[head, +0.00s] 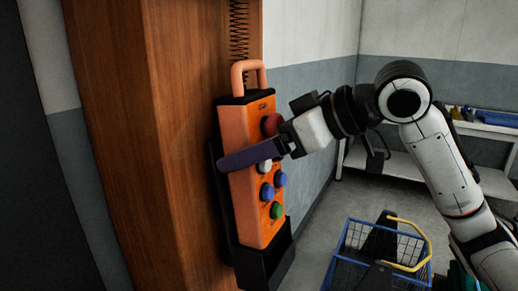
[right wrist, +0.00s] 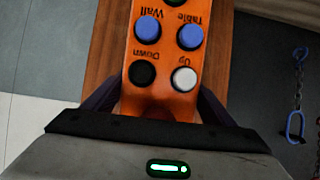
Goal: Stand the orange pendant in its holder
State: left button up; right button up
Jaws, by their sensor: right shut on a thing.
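The orange pendant (head: 245,204), a box with coloured buttons and a loop handle on top, stands slightly tilted against the wooden post. Its lower end goes behind the front lip of the black holder (head: 265,265), so I cannot see whether it rests on the bottom. My right gripper (head: 250,154) is shut on the pendant's upper half, with one purple finger across it; the other finger is mostly hidden. In the right wrist view the pendant (right wrist: 164,68) lies between the two dark fingers (right wrist: 158,104), its button labels upside down. My left gripper is not in view.
The holder is on a wooden post (head: 170,120), with a coiled cord (head: 239,30) above the pendant. A blue wire basket (head: 345,262) with a yellow handle is at the lower right. A white bench (head: 400,172) stands behind. A blue hook (right wrist: 295,127) hangs on a chain.

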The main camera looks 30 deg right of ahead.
pick_arm(q)
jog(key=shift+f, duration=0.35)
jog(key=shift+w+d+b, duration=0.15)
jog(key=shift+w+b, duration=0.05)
jog(key=shift+b, duration=0.4)
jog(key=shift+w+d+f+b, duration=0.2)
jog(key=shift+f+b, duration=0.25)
jog(key=shift+b, duration=0.55)
pick_arm(e)
jog(key=shift+s+d+f, duration=0.1)
jog(key=shift+s+f, duration=0.05)
jog(key=shift+f, duration=1.25)
jog(key=shift+s+f, duration=0.1)
jog(key=shift+f, duration=1.25)
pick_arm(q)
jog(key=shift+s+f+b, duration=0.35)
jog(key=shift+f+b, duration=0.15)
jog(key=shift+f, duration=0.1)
pick_arm(e)
jog(key=shift+s+d+f, duration=0.1)
jog(key=shift+f, duration=0.6)
